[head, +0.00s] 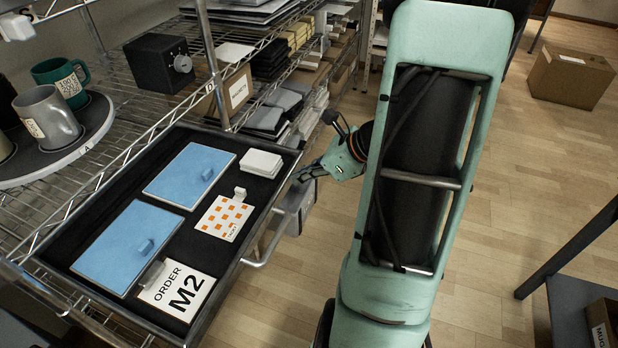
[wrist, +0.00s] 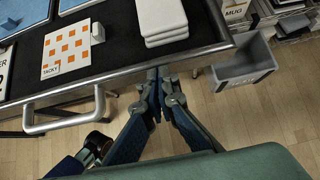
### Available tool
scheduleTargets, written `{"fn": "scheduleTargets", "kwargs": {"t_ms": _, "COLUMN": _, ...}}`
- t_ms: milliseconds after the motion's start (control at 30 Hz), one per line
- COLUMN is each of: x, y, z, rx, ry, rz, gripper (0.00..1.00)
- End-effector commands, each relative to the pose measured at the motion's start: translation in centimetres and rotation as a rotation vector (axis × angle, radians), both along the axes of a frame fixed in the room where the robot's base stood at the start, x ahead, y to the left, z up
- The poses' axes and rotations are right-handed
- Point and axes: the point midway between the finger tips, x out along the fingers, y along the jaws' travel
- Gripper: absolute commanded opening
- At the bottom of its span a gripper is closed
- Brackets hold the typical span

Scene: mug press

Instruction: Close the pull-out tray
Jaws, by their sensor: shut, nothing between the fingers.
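The pull-out tray (head: 237,277) is dark with a metal rim and sticks out from the wire shelf in the head view. Its front edge also shows in the wrist view (wrist: 120,79). A bar handle (head: 268,247) is fixed to the tray's front; in the wrist view the handle (wrist: 64,126) lies left of my gripper. My gripper (head: 299,177) is shut and empty at the tray's front face, near its far corner. In the wrist view the fingertips (wrist: 158,75) are at the front edge, touching or very close; I cannot tell which.
On the tray lie two blue plates (head: 190,174) (head: 127,247), white stacked pieces (head: 261,162), an orange-checked card (head: 224,217) and an "ORDER M2" card (head: 177,290). A grey bin (wrist: 244,65) hangs right of my gripper. Mugs (head: 48,117) stand on a round stand at left.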

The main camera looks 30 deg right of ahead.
Motion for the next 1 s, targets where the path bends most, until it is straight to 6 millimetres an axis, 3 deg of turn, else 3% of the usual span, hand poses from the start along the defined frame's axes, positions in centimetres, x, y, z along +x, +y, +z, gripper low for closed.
{"fn": "scheduleTargets", "kwargs": {"t_ms": 700, "x": 14.9, "y": 11.9, "z": 0.1, "rx": 0.002, "ry": -0.001, "rz": 0.008, "gripper": 0.0}}
{"fn": "scheduleTargets", "kwargs": {"t_ms": 1000, "x": 19.5, "y": 15.3, "z": 0.2, "rx": 0.002, "ry": -0.001, "rz": 0.004, "gripper": 0.0}}
